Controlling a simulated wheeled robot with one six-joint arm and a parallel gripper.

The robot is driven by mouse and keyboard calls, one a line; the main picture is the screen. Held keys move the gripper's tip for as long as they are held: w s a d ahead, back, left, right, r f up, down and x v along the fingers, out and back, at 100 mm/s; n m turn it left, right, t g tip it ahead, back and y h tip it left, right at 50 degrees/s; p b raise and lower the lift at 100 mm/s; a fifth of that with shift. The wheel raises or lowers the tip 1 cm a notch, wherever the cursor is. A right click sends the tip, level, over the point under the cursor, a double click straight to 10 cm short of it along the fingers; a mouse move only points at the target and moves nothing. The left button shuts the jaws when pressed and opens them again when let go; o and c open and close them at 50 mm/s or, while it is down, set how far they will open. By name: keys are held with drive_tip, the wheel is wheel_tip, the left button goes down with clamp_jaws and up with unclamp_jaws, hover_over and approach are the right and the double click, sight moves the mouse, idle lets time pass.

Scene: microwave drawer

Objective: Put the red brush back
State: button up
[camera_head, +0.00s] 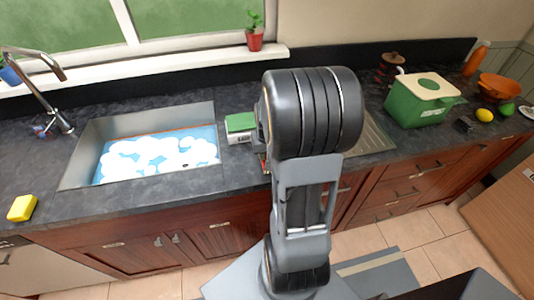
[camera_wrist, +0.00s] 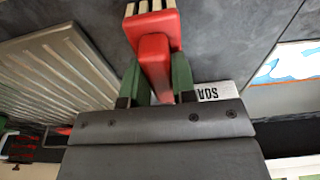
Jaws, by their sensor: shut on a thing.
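The red brush (camera_wrist: 153,48) is in the wrist view, with its red handle pointing toward my gripper and pale bristles at the far end. My gripper (camera_wrist: 156,82) is shut on the brush handle, a finger on each side. In the head view my own arm hides the gripper and most of the brush. A white soap box with a green top (camera_head: 240,125) stands on the counter just left of my arm. Its lettered side (camera_wrist: 215,91) shows close beside the gripper in the wrist view.
The sink (camera_head: 80,173) with foamy water lies left of my arm. The ribbed drainboard (camera_head: 372,138) is to its right. A green box (camera_head: 415,108) and fruit stand farther right. A yellow sponge (camera_head: 22,208) lies at the left counter edge.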

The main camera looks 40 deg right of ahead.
drive_tip(key=shift+f, duration=0.3)
drive_tip(key=shift+f, duration=0.2)
drive_tip(key=o, duration=0.8)
drive_tip(key=shift+o, duration=0.2)
wheel_tip(320, 180, up, 12)
drive_tip(key=s, duration=0.1)
drive_tip(key=s+a+r+n+t, duration=0.1)
drive_tip(key=s+a+n, duration=0.1)
drive_tip(key=a, duration=0.7)
drive_tip(key=s+a+r+n+t, duration=0.1)
drive_tip(key=s+a+n+t, duration=0.1)
drive_tip(key=a, duration=0.7)
drive_tip(key=shift+s+n+y, duration=0.3)
drive_tip(key=shift+s+n, duration=0.3)
drive_tip(key=shift+s, duration=0.2)
drive_tip(key=shift+r, duration=0.1)
